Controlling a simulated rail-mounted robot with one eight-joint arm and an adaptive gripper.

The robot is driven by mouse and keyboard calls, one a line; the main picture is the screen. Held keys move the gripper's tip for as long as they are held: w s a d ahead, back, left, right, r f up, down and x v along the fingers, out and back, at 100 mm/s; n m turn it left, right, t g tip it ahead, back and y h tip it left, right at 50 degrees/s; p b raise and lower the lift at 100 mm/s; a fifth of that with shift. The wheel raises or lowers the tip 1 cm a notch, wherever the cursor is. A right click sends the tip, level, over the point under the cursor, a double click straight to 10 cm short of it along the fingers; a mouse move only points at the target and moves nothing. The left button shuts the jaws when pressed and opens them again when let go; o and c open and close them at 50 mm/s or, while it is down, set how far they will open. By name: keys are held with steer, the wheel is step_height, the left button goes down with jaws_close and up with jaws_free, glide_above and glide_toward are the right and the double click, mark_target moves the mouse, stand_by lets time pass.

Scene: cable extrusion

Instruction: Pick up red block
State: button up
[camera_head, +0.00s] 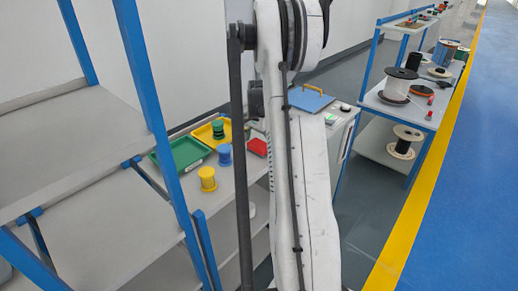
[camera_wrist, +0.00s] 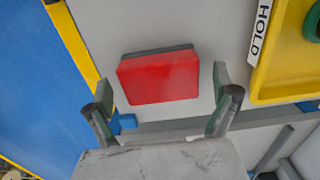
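The red block (camera_wrist: 160,78) lies on the grey shelf top (camera_wrist: 190,22) in the wrist view, with a dark side along its upper edge. My gripper (camera_wrist: 160,92) is open, with one finger to the left of the block and one to the right. I see a gap on each side, and I cannot tell the height of the fingertips above the shelf. In the head view the red block (camera_head: 257,147) shows beside my arm, which hides part of the area. My gripper is hidden there.
A yellow tray (camera_wrist: 262,92) marked HOLD is right of the block. In the head view, a green tray (camera_head: 160,158), a yellow spool (camera_head: 208,178) and a blue spool (camera_head: 224,155) stand nearby. A blue-framed shelf (camera_head: 150,90) is at left. Racks with cable reels (camera_head: 398,85) are at right.

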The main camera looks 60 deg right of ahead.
mark_target(259, 144)
steer(key=c, duration=1.2)
steer(key=shift+r, duration=0.15)
steer(key=shift+r, duration=0.6)
step_height(259, 144, up, 3)
steer(key=w+a+r, duration=0.2)
steer(key=a+r, duration=0.4)
steer(key=a, duration=0.5)
steer(key=shift+w+a+r+p, duration=0.2)
steer(key=shift+w+r+p, duration=0.1)
steer(key=shift+w, duration=0.05)
